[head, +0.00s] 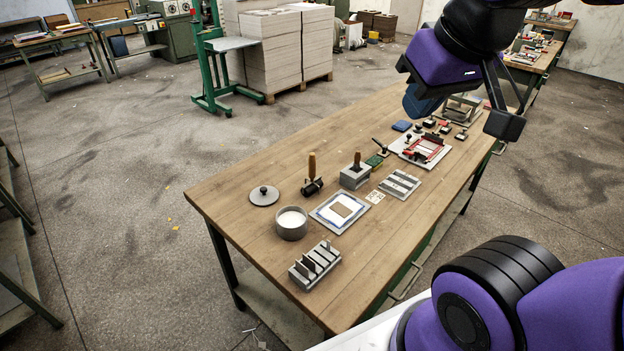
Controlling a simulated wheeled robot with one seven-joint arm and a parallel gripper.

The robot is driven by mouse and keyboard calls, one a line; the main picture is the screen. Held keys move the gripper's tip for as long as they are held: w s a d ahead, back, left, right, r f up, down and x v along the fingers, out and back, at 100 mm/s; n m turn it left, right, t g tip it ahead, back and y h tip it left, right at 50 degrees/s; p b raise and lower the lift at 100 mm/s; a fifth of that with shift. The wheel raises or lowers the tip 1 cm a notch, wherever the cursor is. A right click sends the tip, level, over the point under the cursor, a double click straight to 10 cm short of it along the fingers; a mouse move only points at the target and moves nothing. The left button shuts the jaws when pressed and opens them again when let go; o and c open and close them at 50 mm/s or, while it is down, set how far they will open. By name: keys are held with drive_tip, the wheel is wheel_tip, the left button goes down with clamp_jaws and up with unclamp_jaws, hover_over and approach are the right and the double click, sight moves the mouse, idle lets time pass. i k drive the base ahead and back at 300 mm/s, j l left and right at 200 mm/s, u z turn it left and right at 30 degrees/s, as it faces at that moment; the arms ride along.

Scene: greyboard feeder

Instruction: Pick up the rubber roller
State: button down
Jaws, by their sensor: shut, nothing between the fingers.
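The rubber roller (312,187) is on the wooden table in the head view. It has a dark roller at the bottom and a brown wooden handle standing upright. It stands between a round grey lid and a grey block, free of my gripper. My gripper (424,103) is at the upper right, above the far part of the table, well away from the roller. It is shut and empty. Its fingertips are hard to make out at this angle.
Near the roller are a round lid (264,195), a bowl of white material (291,222), a tray (340,211), a slotted rack (315,265) and a grey block with another handled tool (355,177). A red-and-white fixture (421,149) is farther back. The table's left front is bare.

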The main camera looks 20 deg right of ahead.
sight(315, 182)
drive_tip(key=k+l, duration=0.3)
drive_tip(key=l+u, duration=0.15)
drive_tip(key=l, duration=0.25)
drive_tip(key=k+l+u, duration=0.1)
drive_tip(key=l, duration=0.25)
drive_tip(key=k+l+u, duration=0.15)
drive_tip(key=l, duration=0.25)
drive_tip(key=i+l+u, duration=0.25)
drive_tip(key=i+l, duration=0.25)
drive_tip(key=l, duration=0.25)
drive_tip(key=i+l+u, duration=0.1)
drive_tip(key=i, duration=0.25)
